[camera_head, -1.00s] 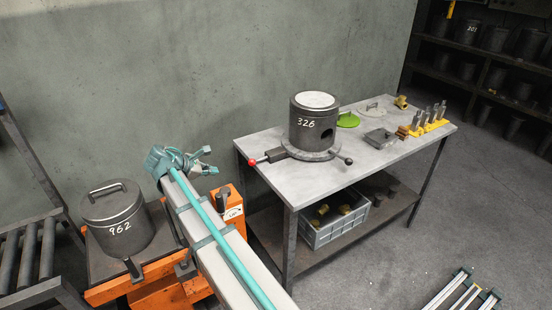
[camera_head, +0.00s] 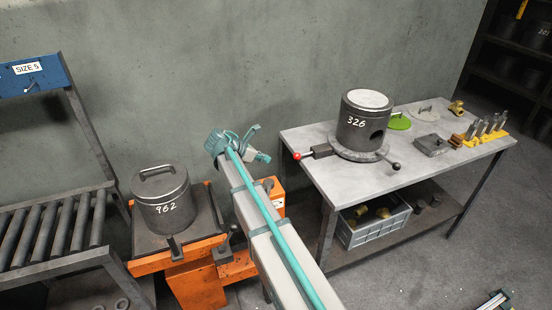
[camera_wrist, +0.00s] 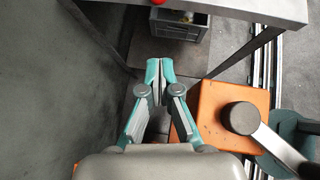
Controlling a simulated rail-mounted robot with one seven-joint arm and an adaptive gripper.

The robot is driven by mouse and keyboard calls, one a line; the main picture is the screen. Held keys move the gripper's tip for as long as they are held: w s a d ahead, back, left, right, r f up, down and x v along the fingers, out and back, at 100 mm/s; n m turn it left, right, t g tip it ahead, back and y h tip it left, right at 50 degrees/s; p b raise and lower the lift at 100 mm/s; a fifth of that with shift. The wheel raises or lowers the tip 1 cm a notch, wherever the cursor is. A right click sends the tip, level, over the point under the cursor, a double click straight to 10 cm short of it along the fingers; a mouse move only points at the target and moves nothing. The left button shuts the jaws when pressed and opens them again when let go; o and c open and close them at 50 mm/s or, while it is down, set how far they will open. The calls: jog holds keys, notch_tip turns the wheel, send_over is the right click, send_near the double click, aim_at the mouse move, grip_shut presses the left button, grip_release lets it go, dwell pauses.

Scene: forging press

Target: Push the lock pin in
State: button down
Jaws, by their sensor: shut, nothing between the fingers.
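The lock pin appears to be the rod with a red ball end (camera_head: 298,156), sticking out to the left from a dark block (camera_head: 322,151) on the ring clamp under the cylinder marked 326 (camera_head: 365,125). My gripper (camera_head: 263,157) is left of the red ball, apart from it. In the wrist view my gripper (camera_wrist: 160,62) is shut with its fingertips together and nothing between them. A red spot, likely the same ball (camera_wrist: 173,3), shows at the top edge there. The rest of the pin is out of that view.
The fixture stands on a steel table (camera_head: 318,188) with a crate (camera_head: 372,229) on its shelf. A canister marked 962 (camera_head: 163,200) stands on an orange lift (camera_head: 187,262), near a roller rack (camera_head: 45,240). An orange block (camera_wrist: 228,112) and round-headed lever (camera_wrist: 240,118) are right of my fingers.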

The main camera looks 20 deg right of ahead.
jog(key=w+d+f+p, duration=0.2)
jog(key=d+f+p, duration=0.2)
jog(key=d, duration=0.7)
jog(key=shift+f, duration=0.6)
